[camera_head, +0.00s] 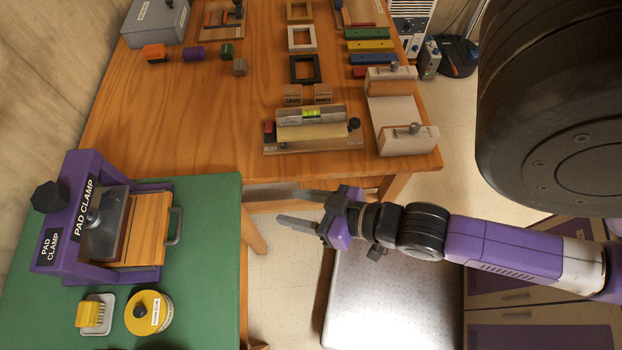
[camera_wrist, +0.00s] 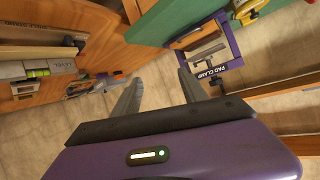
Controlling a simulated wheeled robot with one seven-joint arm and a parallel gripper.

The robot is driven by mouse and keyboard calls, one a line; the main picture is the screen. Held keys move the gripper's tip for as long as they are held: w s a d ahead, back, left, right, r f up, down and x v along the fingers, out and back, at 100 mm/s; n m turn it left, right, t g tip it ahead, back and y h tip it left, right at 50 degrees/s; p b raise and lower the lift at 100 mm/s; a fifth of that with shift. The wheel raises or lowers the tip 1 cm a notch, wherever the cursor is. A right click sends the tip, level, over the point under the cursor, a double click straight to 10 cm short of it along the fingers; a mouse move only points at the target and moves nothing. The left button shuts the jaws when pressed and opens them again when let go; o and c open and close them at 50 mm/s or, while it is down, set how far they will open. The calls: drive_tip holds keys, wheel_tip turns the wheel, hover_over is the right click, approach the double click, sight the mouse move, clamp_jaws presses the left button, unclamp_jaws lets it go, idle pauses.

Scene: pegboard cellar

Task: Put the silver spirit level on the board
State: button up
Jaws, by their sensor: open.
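The silver spirit level (camera_head: 290,115), with a yellow-green vial, sits near the front edge of the wooden table, on or against a pale wooden board (camera_head: 350,143) with a dark knob at its right end. I cannot tell exactly how the level rests there. It also shows at the left of the wrist view (camera_wrist: 62,63). My gripper (camera_head: 292,207) is open and empty, in front of the table and apart from the level, its fingers pointing left in the head view. In the wrist view my gripper (camera_wrist: 158,88) has nothing between its fingers.
A purple pad clamp (camera_head: 70,215) stands on the green table (camera_head: 210,260) at left, with a yellow round tin (camera_head: 150,313) and a brush. A pale two-ended fixture (camera_head: 395,115) stands right of the level. Frames and coloured bars lie behind. Open floor shows between the tables.

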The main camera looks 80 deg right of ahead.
drive_tip(key=s+a+r+n+t+y, duration=0.2)
drive_tip(key=a+r, duration=0.3)
drive_tip(key=r, duration=0.4)
drive_tip(key=shift+s+r+n, duration=0.25)
drive_tip(key=shift+s+n, duration=0.6)
drive_tip(key=shift+n, duration=0.05)
drive_tip(key=shift+a, duration=0.1)
wheel_tip(320, 180, down, 6)
drive_tip(key=b, duration=0.6)
